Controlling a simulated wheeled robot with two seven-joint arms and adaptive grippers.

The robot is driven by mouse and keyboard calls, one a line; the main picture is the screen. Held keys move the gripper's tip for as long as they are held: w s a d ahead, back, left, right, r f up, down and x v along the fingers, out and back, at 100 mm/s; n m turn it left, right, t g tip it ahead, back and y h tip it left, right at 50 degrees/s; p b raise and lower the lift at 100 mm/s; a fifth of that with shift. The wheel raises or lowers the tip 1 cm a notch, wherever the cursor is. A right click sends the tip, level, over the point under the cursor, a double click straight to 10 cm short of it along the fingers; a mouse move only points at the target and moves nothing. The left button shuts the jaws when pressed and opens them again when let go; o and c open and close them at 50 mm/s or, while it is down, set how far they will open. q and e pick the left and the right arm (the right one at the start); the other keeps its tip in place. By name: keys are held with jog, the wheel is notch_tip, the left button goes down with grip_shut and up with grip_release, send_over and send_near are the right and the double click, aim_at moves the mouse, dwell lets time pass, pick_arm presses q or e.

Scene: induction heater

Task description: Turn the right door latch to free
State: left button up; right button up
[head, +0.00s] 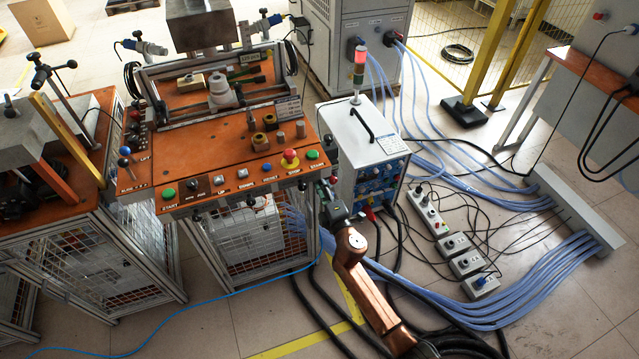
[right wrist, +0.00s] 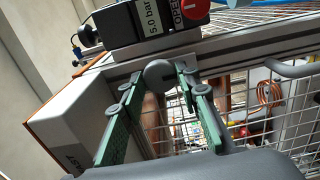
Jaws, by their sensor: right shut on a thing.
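The right door latch shows in the right wrist view as a round grey knob (right wrist: 160,73) on the metal frame, just under a small dark box. My right gripper (right wrist: 155,84) has its green-padded fingers on either side of the knob and is shut on it. The knob's turn angle cannot be told. In the head view my right gripper (head: 328,198) is at the front right corner of the orange-topped station, and it hides the latch. The mesh door (head: 255,250) is below the station's button panel and appears closed. My left gripper is not in view.
A white power unit (head: 365,150) with a red lamp stands close to the right of my gripper. Black hoses and blue cables (head: 480,310) run over the floor beside my arm. A dark box marked "5.0 bar" (right wrist: 152,22) sits just above the latch.

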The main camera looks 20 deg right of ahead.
jog(key=shift+f, duration=0.1)
dwell(0.3)
jog(key=o, duration=1.1)
jog(key=shift+o, duration=0.2)
jog(key=shift+s, duration=0.1)
jog(key=s, duration=1.1)
jog(key=shift+s+d, duration=0.2)
jog(key=shift+s, duration=0.2)
